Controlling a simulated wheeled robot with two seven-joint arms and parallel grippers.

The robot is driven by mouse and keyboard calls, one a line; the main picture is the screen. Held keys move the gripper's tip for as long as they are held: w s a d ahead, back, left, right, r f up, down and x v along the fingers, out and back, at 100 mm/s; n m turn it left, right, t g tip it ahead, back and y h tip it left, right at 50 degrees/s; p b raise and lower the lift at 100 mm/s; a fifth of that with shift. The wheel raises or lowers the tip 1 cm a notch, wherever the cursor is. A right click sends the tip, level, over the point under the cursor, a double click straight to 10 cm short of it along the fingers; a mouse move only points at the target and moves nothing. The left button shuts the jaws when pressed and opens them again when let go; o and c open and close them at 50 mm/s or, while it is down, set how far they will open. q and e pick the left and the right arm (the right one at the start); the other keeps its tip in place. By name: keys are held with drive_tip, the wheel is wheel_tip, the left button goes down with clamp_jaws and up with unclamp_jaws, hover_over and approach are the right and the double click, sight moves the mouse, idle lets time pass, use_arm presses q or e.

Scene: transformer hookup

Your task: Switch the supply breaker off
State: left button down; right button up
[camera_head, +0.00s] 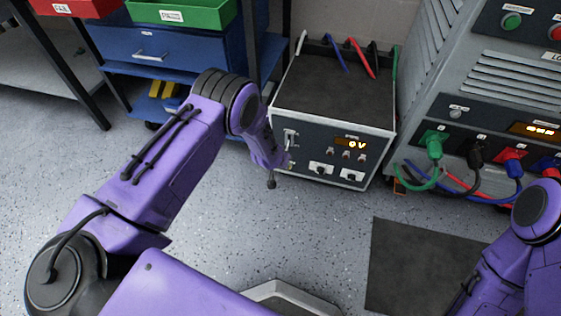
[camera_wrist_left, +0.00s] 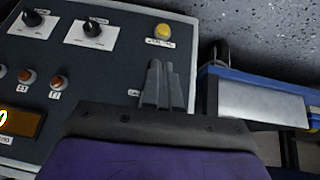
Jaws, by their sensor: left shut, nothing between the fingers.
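The supply unit (camera_head: 333,105) is a grey box with a dark front panel; its orange display (camera_head: 352,144) appears to read 0V. A pale switch plate, seemingly the supply breaker (camera_head: 290,136), sits at the panel's upper left. My left gripper (camera_head: 283,160) is right in front of that side of the panel, just below the plate. In the left wrist view its fingers (camera_wrist_left: 162,84) are together and empty, pointing along the panel; they and the gripper body hide the breaker there. I cannot tell whether they touch it or which way its lever stands. My right gripper is out of view.
Knobs (camera_wrist_left: 92,28) and a yellow lamp (camera_wrist_left: 162,31) sit near the left fingers. A blue drawer cabinet (camera_head: 165,50) stands left of the supply unit. A large grey cabinet (camera_head: 480,75) with plugged cables stands right. The floor in front is clear, with a dark mat (camera_head: 410,265).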

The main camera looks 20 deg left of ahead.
use_arm(q)
drive_tip(key=s+r+p, duration=0.6)
drive_tip(key=s, duration=0.5)
drive_tip(key=shift+s+d+r+p, duration=0.15)
drive_tip(key=shift+s+r+p, duration=0.05)
drive_tip(key=shift+s+p, duration=0.2)
